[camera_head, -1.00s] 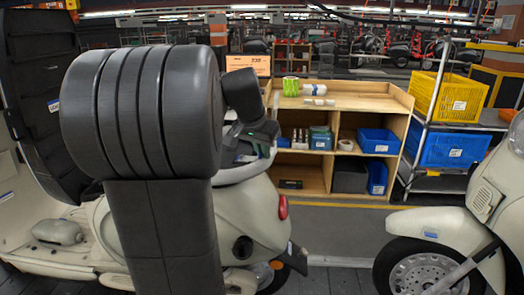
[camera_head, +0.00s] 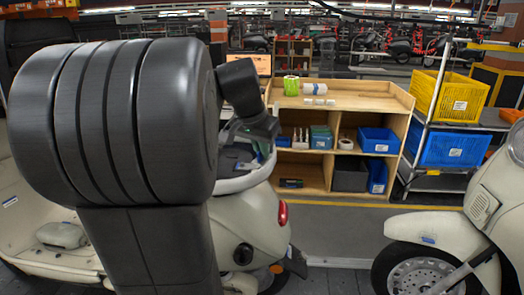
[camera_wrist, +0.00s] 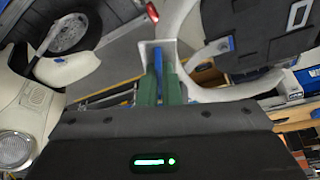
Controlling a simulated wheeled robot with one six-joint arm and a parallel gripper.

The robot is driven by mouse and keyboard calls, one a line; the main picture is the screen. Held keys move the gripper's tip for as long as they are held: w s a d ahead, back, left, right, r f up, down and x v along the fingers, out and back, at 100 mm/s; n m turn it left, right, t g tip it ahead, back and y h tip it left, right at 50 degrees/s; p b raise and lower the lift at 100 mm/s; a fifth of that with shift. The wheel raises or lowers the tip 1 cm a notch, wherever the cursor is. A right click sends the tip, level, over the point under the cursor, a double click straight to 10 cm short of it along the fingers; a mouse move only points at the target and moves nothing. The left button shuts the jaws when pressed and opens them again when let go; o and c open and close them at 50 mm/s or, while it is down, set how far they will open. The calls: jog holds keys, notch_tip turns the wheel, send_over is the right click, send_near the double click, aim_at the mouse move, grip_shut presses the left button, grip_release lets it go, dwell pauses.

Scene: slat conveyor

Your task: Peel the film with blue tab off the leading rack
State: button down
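In the wrist view, my gripper (camera_wrist: 160,82) has green fingers close together with a narrow blue strip (camera_wrist: 158,58), apparently the blue tab, between them and sticking out past their tips. A pale edged piece (camera_wrist: 146,50) surrounds the fingertips; I cannot tell whether it is film or rack. The pale curved rack (camera_wrist: 212,92) lies beside the fingers, and another small blue mark (camera_wrist: 226,43) is on a pale part. In the head view, my gripper (camera_head: 246,152) is over the rear of the left scooter (camera_head: 246,225), partly hidden by my arm.
The right scooter (camera_head: 468,225) stands behind the left one, with a floor gap between. A wooden shelf (camera_head: 350,101) with blue bins stands beyond the line. A cart holds a yellow crate (camera_head: 450,96) and a blue crate (camera_head: 450,145).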

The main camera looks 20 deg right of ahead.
jog(key=shift+r, duration=0.15)
jog(key=shift+s+d+p+v, duration=0.15)
jog(key=shift+p+v, duration=0.25)
jog(key=shift+v, duration=0.5)
jog(key=shift+s+p+v, duration=0.2)
jog(key=shift+p+v, duration=0.2)
jog(key=shift+v, duration=0.45)
jog(key=shift+s+d+p+v, duration=0.15)
jog(key=shift+p+v, duration=0.25)
jog(key=shift+v, duration=0.5)
jog(key=shift+s+a+r, duration=0.15)
jog(key=shift+s+r, duration=0.2)
jog(key=shift+r, duration=0.15)
jog(key=shift+s+a+r, duration=0.2)
jog(key=shift+s+r, duration=0.15)
jog(key=shift+r, duration=0.15)
jog(key=s+v, duration=0.1)
jog(key=v, duration=0.6)
jog(key=shift+s+d+r, duration=0.15)
jog(key=shift+s+d, duration=0.15)
jog(key=shift+s, duration=0.1)
